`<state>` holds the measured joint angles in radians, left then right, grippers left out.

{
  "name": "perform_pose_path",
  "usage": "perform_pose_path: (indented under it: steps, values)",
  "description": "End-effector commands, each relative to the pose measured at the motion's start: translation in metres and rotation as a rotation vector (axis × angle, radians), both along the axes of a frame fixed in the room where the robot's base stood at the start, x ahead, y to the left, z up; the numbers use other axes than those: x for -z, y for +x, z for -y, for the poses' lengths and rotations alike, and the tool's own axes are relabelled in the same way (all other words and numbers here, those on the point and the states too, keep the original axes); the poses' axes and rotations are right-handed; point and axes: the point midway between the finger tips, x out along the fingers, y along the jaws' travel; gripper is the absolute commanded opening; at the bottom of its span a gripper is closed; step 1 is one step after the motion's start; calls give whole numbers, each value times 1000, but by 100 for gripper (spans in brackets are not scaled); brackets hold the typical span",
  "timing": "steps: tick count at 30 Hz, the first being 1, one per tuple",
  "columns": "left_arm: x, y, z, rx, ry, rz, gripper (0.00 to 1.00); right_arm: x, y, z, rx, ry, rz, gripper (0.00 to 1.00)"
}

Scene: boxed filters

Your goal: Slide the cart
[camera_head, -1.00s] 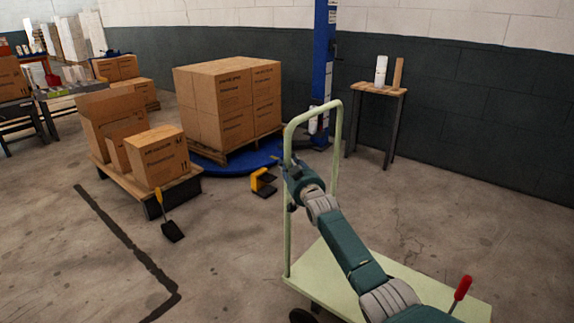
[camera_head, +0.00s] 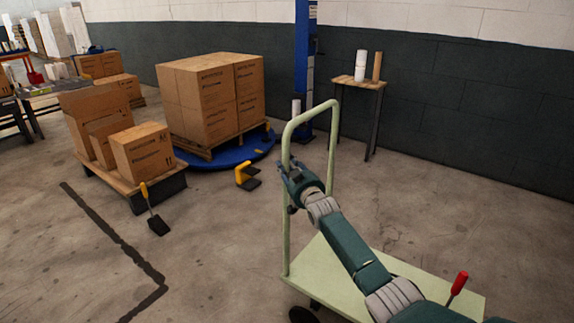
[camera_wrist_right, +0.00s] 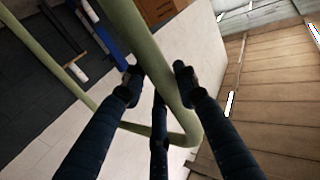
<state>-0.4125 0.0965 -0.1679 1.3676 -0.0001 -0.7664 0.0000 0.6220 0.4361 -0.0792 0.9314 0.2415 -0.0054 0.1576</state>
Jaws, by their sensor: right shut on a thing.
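The cart is a pale green platform trolley with a flat deck (camera_head: 340,277) and an upright looped tube handle (camera_head: 333,150). My right gripper (camera_head: 291,170) is at the left post of the handle, a little below its top bend. In the right wrist view the green handle tube (camera_wrist_right: 150,55) runs between the fingers of my right gripper (camera_wrist_right: 157,85), which are shut on it. A red-handled tool (camera_head: 457,286) stands at the deck's right side, next to my right arm. The deck is partly hidden by that arm. My left gripper is not in view.
Stacked cartons (camera_head: 212,95) stand on a pallet over a blue round base (camera_head: 233,155). A low platform (camera_head: 158,192) with boxes is at the left, a shovel (camera_head: 152,212) by it. A yellow-black object (camera_head: 246,177) lies nearby. A small table (camera_head: 360,84) stands at the wall.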

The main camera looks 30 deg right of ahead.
Motion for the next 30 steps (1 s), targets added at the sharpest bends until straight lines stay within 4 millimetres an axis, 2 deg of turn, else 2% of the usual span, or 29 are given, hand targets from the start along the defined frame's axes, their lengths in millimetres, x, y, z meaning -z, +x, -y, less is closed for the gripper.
perform_pose_path:
  steps: [7, 8, 10, 19, 23, 30]
  values:
    - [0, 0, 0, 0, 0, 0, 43, 2, 0, 0, 0, 0, -2, 0]
    - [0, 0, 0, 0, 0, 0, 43, 2, 0, 0, 0, 0, -2, 35]
    - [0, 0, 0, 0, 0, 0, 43, 2, 0, 0, 0, 0, -2, 48]
    - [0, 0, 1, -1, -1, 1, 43, 1, -1, 0, 0, 0, 0, 48]
    - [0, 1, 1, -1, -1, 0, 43, 1, -7, -2, -2, 1, 1, 48]
    - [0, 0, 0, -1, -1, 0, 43, 3, -42, -9, -2, 0, -2, 48]
